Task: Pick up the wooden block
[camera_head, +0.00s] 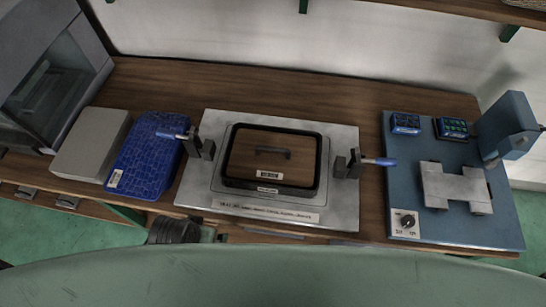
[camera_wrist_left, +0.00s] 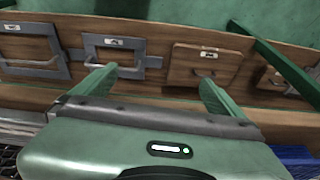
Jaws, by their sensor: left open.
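The likeliest wooden block is a flat brown wooden piece (camera_head: 250,163) with a dark handle on top and a small label at its front edge. It sits inside a black rectangular frame (camera_head: 228,183) on a grey metal plate (camera_head: 342,213) at the middle of the bench. No other loose wooden block shows. My left gripper (camera_wrist_left: 157,75) is open and empty in the left wrist view, its two green fingers spread in front of wooden drawer fronts. The block is not in that view. My right gripper is not in view.
Two blue-handled clamps (camera_head: 190,139) (camera_head: 368,162) flank the black frame. A blue mat (camera_head: 147,155) and grey slab (camera_head: 92,143) lie left. A blue fixture panel (camera_head: 450,228) stands right. Drawers (camera_wrist_left: 125,48) line the bench front. Bare bench top shows behind the plate.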

